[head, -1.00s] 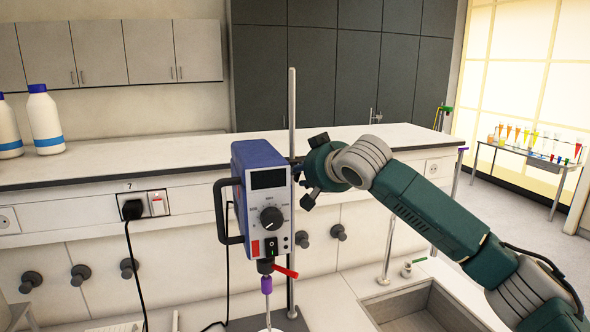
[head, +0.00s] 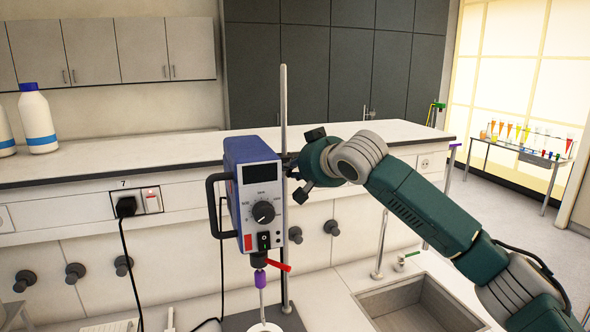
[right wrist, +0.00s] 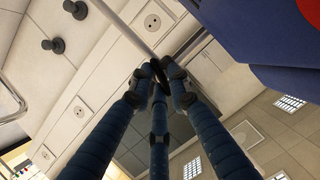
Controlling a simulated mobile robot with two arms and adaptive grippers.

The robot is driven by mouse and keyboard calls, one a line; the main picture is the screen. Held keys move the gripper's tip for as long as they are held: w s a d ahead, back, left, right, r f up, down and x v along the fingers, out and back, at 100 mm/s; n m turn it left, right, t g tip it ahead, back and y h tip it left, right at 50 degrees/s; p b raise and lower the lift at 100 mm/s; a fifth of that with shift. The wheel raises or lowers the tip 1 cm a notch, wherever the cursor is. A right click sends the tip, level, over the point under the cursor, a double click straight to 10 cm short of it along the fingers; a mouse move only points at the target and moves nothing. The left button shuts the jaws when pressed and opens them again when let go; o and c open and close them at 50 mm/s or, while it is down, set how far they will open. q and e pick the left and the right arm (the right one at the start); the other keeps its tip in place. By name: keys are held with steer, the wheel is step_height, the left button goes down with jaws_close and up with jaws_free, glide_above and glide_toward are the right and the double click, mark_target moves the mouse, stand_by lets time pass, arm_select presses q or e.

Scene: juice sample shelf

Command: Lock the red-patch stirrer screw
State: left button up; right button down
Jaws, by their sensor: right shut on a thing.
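The stirrer (head: 252,185) is a blue box with a grey front, a dial and a red patch (head: 248,242). It hangs upright beside a vertical metal rod (head: 284,110). My right gripper (head: 292,170) is at the rod, just right of the stirrer's back. In the right wrist view, its three blue fingers (right wrist: 158,72) close together on a small dark piece at the rod (right wrist: 140,35), which looks like the screw. The fingers hide most of it, and its turn cannot be told. The blue housing (right wrist: 260,40) is at the upper right there. My left gripper is out of view.
A red lever (head: 278,267) sticks out below the stirrer, above a purple-collared shaft (head: 261,280). A sink (head: 410,300) with a tap lies to the right. White bottles (head: 38,120) stand on the ledge at left. A black cable (head: 128,260) hangs from the socket.

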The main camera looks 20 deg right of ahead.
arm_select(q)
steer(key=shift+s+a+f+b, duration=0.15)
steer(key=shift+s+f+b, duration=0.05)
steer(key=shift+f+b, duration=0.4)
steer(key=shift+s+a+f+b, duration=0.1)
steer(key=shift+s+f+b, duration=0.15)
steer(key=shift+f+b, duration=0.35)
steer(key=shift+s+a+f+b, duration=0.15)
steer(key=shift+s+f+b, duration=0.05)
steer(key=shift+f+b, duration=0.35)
arm_select(e)
steer(key=shift+d+r+m+t+y, duration=0.1)
steer(key=shift+m+t+y, duration=0.6)
steer(key=shift+m, duration=1.15)
steer(key=shift+f+m+t+y, duration=0.1)
steer(key=shift+m+t+y, duration=0.2)
steer(key=shift+m+y, duration=1.15)
steer(key=shift+d+r+m+t+y, duration=0.1)
steer(key=shift+m+t+y, duration=0.4)
steer(key=shift+m, duration=1.7)
steer(key=c, duration=1.7)
jaws_free()
steer(key=shift+c, duration=0.2)
steer(key=shift+w, duration=0.15)
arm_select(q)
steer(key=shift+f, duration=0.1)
arm_select(e)
steer(key=shift+a, duration=0.15)
